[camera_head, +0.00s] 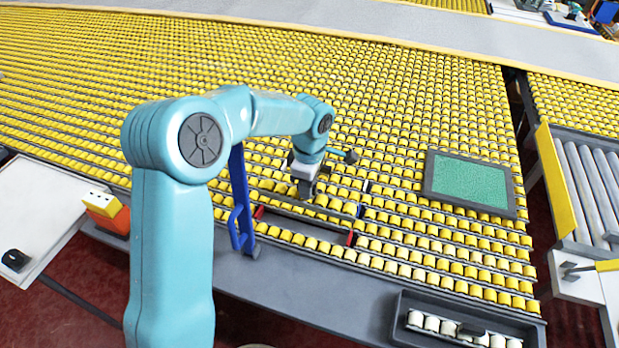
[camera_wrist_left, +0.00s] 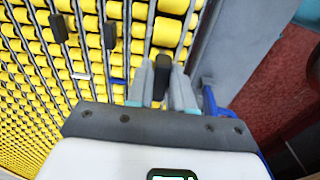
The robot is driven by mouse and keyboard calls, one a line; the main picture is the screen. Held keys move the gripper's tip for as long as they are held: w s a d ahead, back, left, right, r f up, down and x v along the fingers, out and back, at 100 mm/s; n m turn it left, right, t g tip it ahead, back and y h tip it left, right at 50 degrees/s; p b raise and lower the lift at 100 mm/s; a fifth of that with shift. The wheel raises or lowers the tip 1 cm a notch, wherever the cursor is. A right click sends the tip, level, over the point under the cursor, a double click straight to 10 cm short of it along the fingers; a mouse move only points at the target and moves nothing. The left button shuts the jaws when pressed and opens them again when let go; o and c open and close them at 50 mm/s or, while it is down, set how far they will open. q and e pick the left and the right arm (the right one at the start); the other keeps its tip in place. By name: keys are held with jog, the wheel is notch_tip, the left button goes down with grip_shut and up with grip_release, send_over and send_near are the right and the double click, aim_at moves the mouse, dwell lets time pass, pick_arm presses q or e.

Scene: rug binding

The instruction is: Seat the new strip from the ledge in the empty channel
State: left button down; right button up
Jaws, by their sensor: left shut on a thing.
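My left gripper (camera_head: 304,188) is above the yellow roller bed near its front edge. In the left wrist view its fingers are shut on a dark upright tab (camera_wrist_left: 162,72). Large yellow rollers (camera_wrist_left: 167,32) beyond the tab look closer than the others, seemingly part of a held strip; the fingers and gripper body hide the rest. A dark empty channel (camera_head: 304,227) with red end marks lies in the bed just in front of the gripper. The strip's exact height above the bed cannot be told. My right gripper is out of view.
A grey ledge (camera_head: 290,285) runs along the front. A blue bracket (camera_head: 241,215) stands on it, left of the channel. A dark tray (camera_head: 400,318) with white rollers (camera_head: 450,328) sits at front right. A green panel (camera_head: 470,182) lies on the bed; an orange box (camera_head: 108,215) is left.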

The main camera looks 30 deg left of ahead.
aim_at(302, 203)
pick_arm(q)
jog(key=shift+s+f, duration=0.15)
jog(key=shift+f, duration=0.45)
jog(key=shift+s+a+f, duration=0.25)
jog(key=shift+a+f, duration=0.3)
jog(key=shift+f, duration=0.05)
jog(key=shift+a, duration=0.15)
jog(key=shift+w+d, duration=0.1)
jog(key=shift+d, duration=0.2)
jog(key=shift+a+f+b, duration=0.15)
jog(key=shift+a+b, duration=0.05)
jog(key=shift+b, duration=0.35)
jog(key=shift+d+f+b, duration=0.15)
jog(key=shift+f+b, duration=0.5)
jog(key=shift+f, duration=0.05)
notch_tip(302, 203, down, 3)
jog(key=shift+r+b, duration=0.1)
jog(key=shift+b, duration=1.15)
jog(key=shift+f+b, duration=0.6)
jog(key=shift+f, duration=0.1)
